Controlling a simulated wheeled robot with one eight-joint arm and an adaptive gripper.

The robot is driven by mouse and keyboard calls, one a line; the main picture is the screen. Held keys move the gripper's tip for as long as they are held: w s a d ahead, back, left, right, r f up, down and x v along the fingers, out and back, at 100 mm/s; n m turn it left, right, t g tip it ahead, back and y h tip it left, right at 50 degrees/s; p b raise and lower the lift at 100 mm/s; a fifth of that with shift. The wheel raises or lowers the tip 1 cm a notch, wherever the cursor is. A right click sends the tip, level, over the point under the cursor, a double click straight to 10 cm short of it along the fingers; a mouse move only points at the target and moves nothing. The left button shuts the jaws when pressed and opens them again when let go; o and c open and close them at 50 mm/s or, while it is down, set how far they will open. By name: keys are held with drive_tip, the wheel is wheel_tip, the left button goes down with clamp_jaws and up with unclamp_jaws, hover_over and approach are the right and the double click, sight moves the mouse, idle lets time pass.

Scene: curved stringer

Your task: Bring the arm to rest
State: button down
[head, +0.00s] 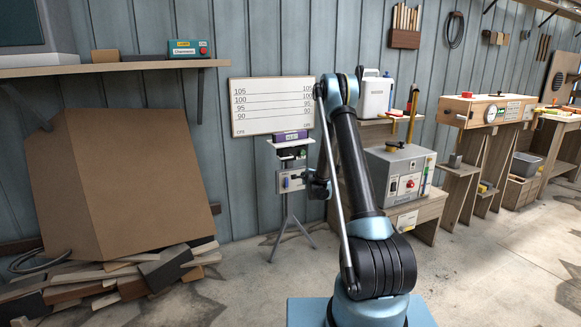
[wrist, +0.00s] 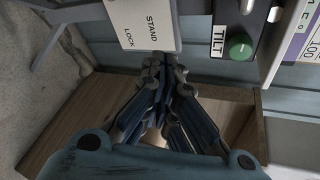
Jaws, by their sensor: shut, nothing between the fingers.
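My arm rises from its blue base and bends down at the elbow in the head view. My gripper (head: 316,184) hangs at its end, small and dark, just right of the panel (head: 291,180) on a tripod stand (head: 289,220). In the wrist view my gripper (wrist: 165,62) has its fingers together with nothing between them. Its tips overlap the lower edge of a white plate (wrist: 143,24) marked STAND LOCK; I cannot tell whether they touch. A green knob (wrist: 240,46) beside a TILT label (wrist: 218,42) is to their right.
A grey machine (head: 396,175) on a wooden bench (head: 414,210) stands right of the arm. A marked height board (head: 272,105) hangs behind the tripod. A large brown board (head: 115,185) leans on the left wall above scrap wood (head: 120,275). Open floor lies between.

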drive_tip(key=s+d+r+n+g, duration=0.3)
drive_tip(key=s+r+n, duration=0.2)
drive_tip(key=s+r, duration=0.65)
drive_tip(key=s+d+r+n+g+h, duration=0.1)
drive_tip(key=s+d+r+n, duration=0.15)
drive_tip(key=s, duration=0.65)
drive_tip(key=s+d+r+n+g, duration=0.15)
drive_tip(key=s+r, duration=0.25)
drive_tip(key=s, duration=0.4)
drive_tip(key=s+d+f+n+g, duration=0.1)
drive_tip(key=s+f+n+g, duration=0.1)
drive_tip(key=s, duration=1.1)
drive_tip(key=s+d+f+n+g, duration=0.1)
drive_tip(key=s+n, duration=0.4)
drive_tip(key=s, duration=0.9)
drive_tip(key=s+d+f+n+g, duration=0.1)
drive_tip(key=s+f+n+g, duration=0.2)
drive_tip(key=s, duration=1)
drive_tip(key=shift+s+d+f+n+h, duration=0.3)
drive_tip(key=shift+f+n+h, duration=0.1)
drive_tip(key=shift+f+n, duration=0.2)
drive_tip(key=shift+w+f, duration=0.15)
drive_tip(key=shift+w, duration=0.35)
